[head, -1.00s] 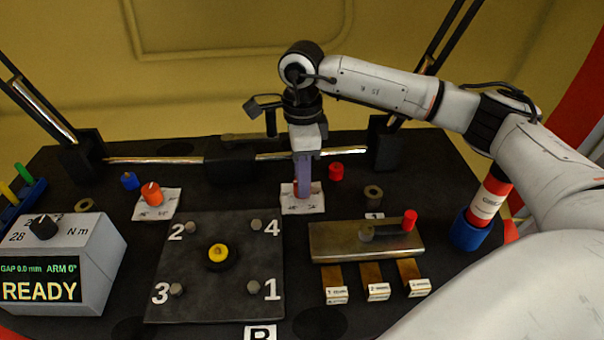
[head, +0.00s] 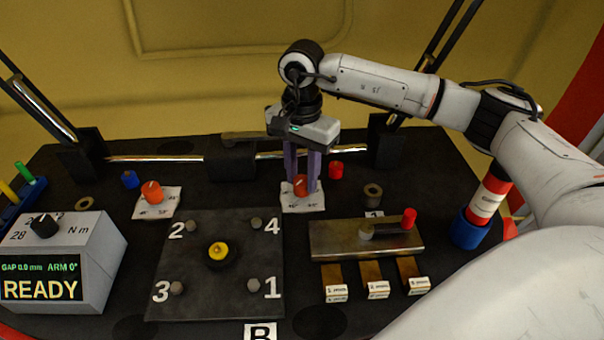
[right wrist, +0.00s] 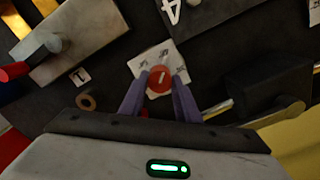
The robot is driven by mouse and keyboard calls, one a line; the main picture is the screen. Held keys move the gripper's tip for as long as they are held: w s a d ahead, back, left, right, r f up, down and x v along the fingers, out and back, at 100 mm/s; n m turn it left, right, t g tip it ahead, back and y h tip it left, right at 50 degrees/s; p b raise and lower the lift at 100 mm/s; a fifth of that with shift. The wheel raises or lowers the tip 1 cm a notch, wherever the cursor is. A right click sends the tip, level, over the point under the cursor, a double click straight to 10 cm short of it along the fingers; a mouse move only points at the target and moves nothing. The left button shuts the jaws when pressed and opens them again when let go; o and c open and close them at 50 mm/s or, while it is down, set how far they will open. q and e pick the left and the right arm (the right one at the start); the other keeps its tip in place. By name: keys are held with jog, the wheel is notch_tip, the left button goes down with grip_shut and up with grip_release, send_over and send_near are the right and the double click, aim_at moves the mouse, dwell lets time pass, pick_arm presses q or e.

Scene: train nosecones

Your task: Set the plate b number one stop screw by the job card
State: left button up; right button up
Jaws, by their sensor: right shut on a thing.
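The dark plate (head: 205,300) lies at the front, marked B, with numbered screws and a yellow centre piece (head: 218,252). The number one stop screw (head: 254,285) is a grey head at its front right corner. My right gripper (head: 301,188) is shut on an orange-red knob (head: 300,182) on a white marked card (head: 303,204) behind the plate. In the right wrist view, the purple fingers (right wrist: 160,88) stand on both sides of this knob (right wrist: 160,79), which bears a pale pointer line. The card's print is too small to read. My left gripper is not in view.
A second orange knob (head: 152,192) on a card stands left. A grey box (head: 95,255) reads READY, GAP 0.0 mm, ARM 0°. A metal block (head: 340,240) with a red-ended lever and several labelled brass strips (head: 372,275) lie right. A rail (head: 150,160) crosses the back.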

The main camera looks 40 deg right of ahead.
aim_at(302, 180)
jog(key=shift+r+n, duration=0.1)
jog(key=shift+n, duration=0.9)
jog(key=o, duration=1)
jog(key=shift+o, duration=0.2)
notch_tip(302, 180, up, 10)
jog(key=p, duration=0.1)
jog(key=shift+r+p, duration=0.15)
jog(key=shift+p, duration=0.15)
